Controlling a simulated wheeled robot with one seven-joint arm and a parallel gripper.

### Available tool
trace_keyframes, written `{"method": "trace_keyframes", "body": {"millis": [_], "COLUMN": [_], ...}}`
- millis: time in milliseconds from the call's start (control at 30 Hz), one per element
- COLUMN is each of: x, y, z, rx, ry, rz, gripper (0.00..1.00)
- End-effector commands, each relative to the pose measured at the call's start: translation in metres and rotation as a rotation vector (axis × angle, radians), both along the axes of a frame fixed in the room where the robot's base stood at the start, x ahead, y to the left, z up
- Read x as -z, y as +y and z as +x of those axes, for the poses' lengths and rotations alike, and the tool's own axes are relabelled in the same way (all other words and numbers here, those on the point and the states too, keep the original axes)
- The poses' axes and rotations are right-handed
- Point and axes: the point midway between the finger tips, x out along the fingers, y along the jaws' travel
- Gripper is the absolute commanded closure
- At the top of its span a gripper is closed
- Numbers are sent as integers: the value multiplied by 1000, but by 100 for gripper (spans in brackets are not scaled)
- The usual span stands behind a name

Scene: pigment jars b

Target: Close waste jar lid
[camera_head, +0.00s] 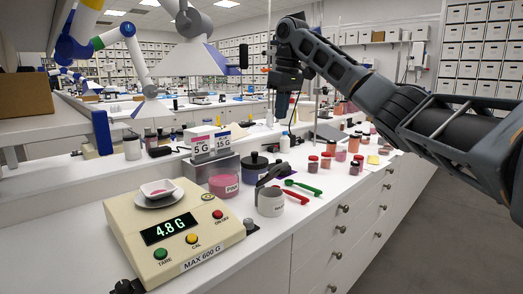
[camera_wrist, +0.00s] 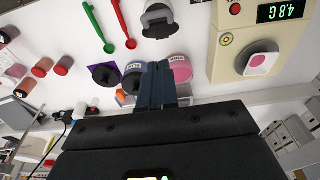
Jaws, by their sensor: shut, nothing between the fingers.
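The pale grey jar (camera_head: 270,203) stands on the white counter right of the scale; its label is too small to read, so I cannot confirm it is the waste jar. Its dark lid (camera_head: 273,174) appears raised and tilted above the rim. In the wrist view this jar (camera_wrist: 158,24) is at the top edge, partly cut off. My gripper (camera_head: 282,112) hangs fingers-down above and behind the jar, apart from it. In the wrist view my gripper (camera_wrist: 157,72) has its fingers together and empty.
A pink jar (camera_head: 223,186) and a dark-lidded jar (camera_head: 254,164) stand behind the grey jar. Red (camera_head: 291,197) and green (camera_head: 303,187) spoons lie to its right. Several small pigment jars (camera_head: 326,162) stand farther back.

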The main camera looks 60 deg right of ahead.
Motion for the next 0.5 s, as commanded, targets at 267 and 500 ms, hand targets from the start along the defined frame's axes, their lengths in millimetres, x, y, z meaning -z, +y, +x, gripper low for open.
{"method": "trace_keyframes", "body": {"millis": [267,500], "x": [17,59], "y": [-1,-2], "z": [1,8], "rx": [1,3], "ry": [4,4], "rz": [3,4], "gripper": [100,100]}}
